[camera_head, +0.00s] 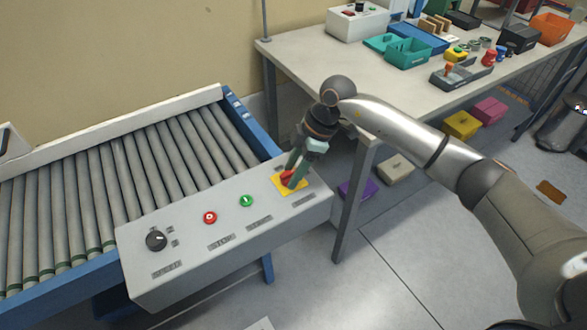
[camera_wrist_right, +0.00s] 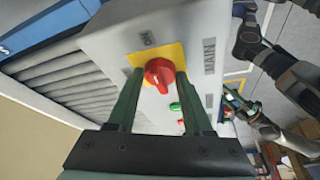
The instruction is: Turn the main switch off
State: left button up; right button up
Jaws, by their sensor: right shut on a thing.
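The main switch is a red rotary handle (camera_head: 288,177) on a yellow square plate (camera_head: 293,187), at the right end of the grey control panel (camera_head: 185,262). My right gripper (camera_head: 295,170) reaches down to it from above and is shut on the red handle. In the right wrist view the red handle (camera_wrist_right: 159,74) sits between the two dark green fingers, over the yellow plate (camera_wrist_right: 178,53). A "MAIN" label (camera_wrist_right: 209,57) lies beside the plate. The fingers partly hide the handle in the head view, so its exact angle is hard to tell. My left gripper is not seen.
A green button (camera_head: 246,201), a red button (camera_head: 210,217) and a black knob (camera_head: 156,241) sit left of the switch. The roller conveyor (camera_head: 130,165) is behind the panel. A table (camera_head: 310,58) with boxes and tools stands at the back right, close to my right arm.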

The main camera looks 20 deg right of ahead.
grip_shut()
